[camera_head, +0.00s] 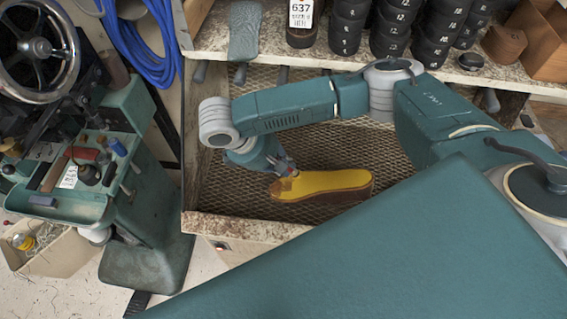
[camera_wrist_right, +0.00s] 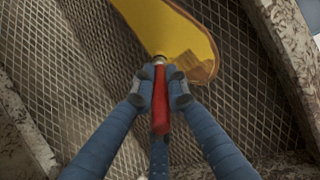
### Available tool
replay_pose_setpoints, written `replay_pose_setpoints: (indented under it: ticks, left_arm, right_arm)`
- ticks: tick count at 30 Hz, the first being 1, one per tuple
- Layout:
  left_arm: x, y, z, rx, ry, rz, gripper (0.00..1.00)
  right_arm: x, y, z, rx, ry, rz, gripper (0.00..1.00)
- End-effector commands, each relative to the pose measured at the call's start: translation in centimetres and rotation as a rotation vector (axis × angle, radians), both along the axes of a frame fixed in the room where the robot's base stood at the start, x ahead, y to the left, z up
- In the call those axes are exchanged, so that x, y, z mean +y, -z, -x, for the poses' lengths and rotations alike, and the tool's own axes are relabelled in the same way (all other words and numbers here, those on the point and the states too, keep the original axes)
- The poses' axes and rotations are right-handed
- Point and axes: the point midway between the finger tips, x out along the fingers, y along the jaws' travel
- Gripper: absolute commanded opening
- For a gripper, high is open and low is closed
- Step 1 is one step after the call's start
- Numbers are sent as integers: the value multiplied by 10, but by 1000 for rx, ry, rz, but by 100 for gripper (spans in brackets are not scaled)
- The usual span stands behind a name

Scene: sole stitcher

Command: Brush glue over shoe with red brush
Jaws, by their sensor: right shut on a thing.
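The shoe (camera_head: 325,186) is a sole with a yellow top and brown sides, lying on the wire mesh of the bench. It also shows in the right wrist view (camera_wrist_right: 165,22) at the top. My right gripper (camera_head: 284,169) is at the left end of the sole. In the right wrist view my right gripper (camera_wrist_right: 163,88) is shut on the red brush (camera_wrist_right: 160,110). The brush's far end is at the near edge of the sole, where a darker patch shows; I cannot tell if it touches. My left gripper is not in view.
The mesh (camera_head: 225,190) sits inside a worn wooden frame (camera_head: 265,229). A shelf above holds several stacked black rolls (camera_head: 395,25). A green machine (camera_head: 140,190) with a handwheel (camera_head: 40,50) stands at left. Mesh to the left of the sole is clear.

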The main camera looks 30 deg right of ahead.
Motion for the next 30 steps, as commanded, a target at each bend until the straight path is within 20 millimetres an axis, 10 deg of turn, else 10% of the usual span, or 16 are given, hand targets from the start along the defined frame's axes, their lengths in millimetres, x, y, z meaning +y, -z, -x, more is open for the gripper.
replay_pose_setpoints:
  ticks: [30]
  left_arm:
    - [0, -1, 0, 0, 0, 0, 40]
  right_arm:
    - [32, 4, -19, 1, 0, -1, 0]
